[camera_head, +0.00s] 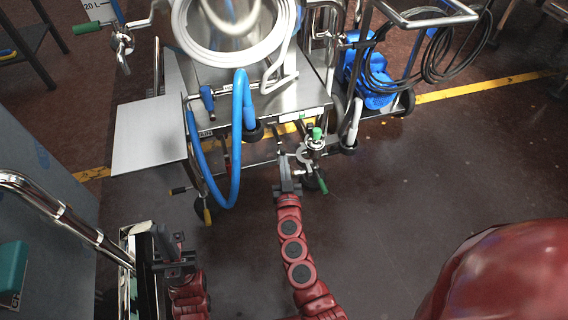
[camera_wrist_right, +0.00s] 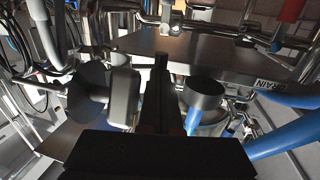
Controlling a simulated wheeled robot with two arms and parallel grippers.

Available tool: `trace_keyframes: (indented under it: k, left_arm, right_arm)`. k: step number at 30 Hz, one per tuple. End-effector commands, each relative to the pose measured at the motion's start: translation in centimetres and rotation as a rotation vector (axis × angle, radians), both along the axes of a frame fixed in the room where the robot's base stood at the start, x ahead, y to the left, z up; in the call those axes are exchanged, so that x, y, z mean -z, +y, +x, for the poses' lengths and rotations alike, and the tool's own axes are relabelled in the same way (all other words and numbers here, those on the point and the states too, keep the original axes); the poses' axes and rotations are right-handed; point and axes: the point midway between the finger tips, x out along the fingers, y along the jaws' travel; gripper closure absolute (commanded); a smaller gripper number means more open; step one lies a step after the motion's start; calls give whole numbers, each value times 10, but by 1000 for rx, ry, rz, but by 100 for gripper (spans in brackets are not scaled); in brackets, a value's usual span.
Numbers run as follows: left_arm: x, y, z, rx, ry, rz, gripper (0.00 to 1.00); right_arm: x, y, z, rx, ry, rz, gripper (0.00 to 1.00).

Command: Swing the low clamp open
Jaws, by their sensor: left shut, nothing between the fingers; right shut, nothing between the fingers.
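The low clamp (camera_head: 303,155) appears as a shiny metal ring-like fitting below the front edge of the steel cart, beside a green-capped valve (camera_head: 316,134). My right gripper (camera_head: 286,160) reaches up from below and is just left of this fitting. Whether it touches it I cannot tell. In the right wrist view my right gripper (camera_wrist_right: 160,66) is shut and empty, between a rounded metal piece (camera_wrist_right: 123,97) on its left and a round pipe end (camera_wrist_right: 203,93) on its right. My left gripper (camera_head: 170,240) is shut and empty at lower left, well away from the clamp.
The steel cart (camera_head: 290,108) carries a coiled white hose (camera_head: 190,30). A blue hose (camera_head: 236,150) loops down left of my right arm. A trolley with blue items (camera_head: 372,82) stands right. A metal rail (camera_head: 65,215) is near my left gripper.

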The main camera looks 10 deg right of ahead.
Motion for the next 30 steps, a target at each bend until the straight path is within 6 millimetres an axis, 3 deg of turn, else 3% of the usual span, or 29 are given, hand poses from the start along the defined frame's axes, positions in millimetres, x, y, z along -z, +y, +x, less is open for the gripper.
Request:
trace_keyframes:
  k: [9,18,30]
  left_arm:
    - [1,0,0,0,0,0,100]
    - [11,0,-2,-3,-14,16,100]
    - [10,0,-2,-2,-14,17,100]
  right_arm:
    - [1,1,1,-1,0,0,100]
    - [1,5,17,-2,0,0,100]
    - [-1,4,12,3,-2,-2,100]
